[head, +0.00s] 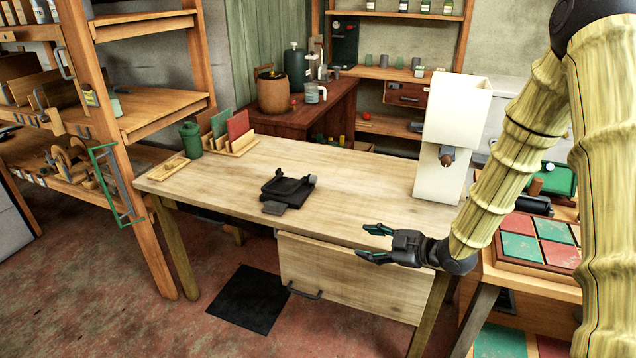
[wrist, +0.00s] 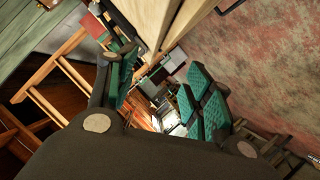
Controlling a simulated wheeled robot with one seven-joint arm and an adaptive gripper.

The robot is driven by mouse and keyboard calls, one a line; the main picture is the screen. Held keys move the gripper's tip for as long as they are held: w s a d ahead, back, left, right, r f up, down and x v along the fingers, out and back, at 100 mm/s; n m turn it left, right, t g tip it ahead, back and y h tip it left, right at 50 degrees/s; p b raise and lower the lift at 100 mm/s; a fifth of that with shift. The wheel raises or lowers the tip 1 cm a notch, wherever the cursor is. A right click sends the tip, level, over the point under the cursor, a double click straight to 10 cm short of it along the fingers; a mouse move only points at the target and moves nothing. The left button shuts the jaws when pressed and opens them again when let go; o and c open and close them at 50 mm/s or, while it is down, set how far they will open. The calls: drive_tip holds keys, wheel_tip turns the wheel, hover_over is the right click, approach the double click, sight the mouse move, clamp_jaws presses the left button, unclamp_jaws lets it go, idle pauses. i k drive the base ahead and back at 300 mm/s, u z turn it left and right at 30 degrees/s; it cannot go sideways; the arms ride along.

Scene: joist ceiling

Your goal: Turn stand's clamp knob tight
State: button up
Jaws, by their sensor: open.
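A low black stand (head: 286,189) lies on the wooden table, left of the table's middle. A small grey knob (head: 312,179) shows at its right end; whether it is tight cannot be told. My gripper (head: 370,242) is open and empty, near the table's front edge, to the right of and nearer than the stand. Its teal-padded fingers point left. In the wrist view, my gripper (wrist: 165,88) shows both fingers spread with nothing between them. I cannot make out the stand or its knob in the wrist view.
The wooden table (head: 370,190) is clear between the stand and a tall white dispenser (head: 440,185) at its right. A drawer front (head: 345,280) hangs below the table's front edge.

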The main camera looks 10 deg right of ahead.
sight(313, 179)
drive_tip(key=i, duration=0.85)
